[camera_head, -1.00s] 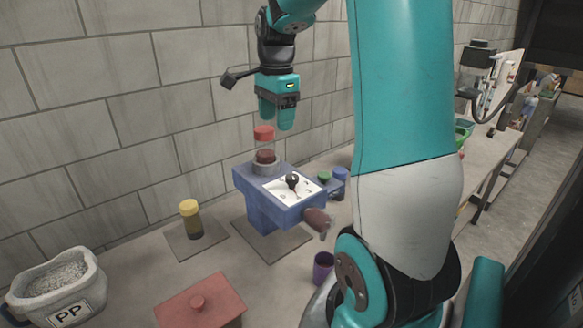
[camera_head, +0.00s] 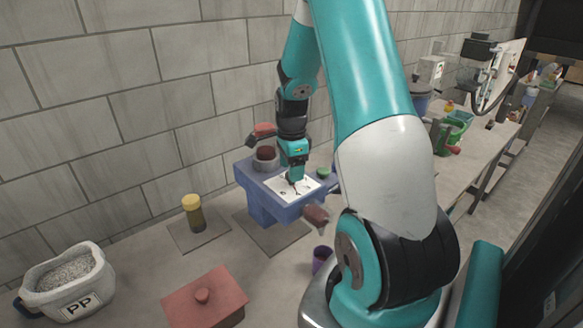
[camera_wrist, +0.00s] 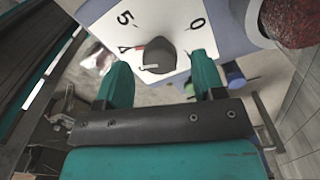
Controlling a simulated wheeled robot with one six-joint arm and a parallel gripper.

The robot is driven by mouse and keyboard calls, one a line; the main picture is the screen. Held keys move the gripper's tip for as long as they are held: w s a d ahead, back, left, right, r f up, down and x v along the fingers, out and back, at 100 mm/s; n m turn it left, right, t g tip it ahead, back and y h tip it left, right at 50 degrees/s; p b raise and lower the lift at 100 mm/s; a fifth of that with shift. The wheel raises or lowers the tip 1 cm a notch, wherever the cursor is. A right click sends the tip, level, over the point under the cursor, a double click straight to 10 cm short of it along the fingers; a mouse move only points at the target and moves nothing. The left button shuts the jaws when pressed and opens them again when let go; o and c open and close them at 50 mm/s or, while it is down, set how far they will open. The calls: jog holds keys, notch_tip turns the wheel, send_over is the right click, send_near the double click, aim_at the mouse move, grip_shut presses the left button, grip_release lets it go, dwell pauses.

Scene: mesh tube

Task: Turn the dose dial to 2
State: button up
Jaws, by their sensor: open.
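The dose dial is a dark round knob (camera_wrist: 158,56) with a light line on it, on a white plate (camera_wrist: 178,18) marked with black numbers. In the wrist view 5, 0 and a partly covered 4 show; I cannot see a 2. A small red mark shows at the knob's left, toward the 4 and 5. The plate (camera_head: 312,184) sits on top of a blue machine (camera_head: 262,208). My gripper (camera_wrist: 161,62) is open, with one finger on each side of the knob; I cannot tell whether they touch it. In the head view my gripper (camera_head: 294,179) reaches down and hides the knob.
The wall is close behind.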

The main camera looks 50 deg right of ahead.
jog(key=shift+f, duration=0.8)
jog(key=c, duration=0.9)
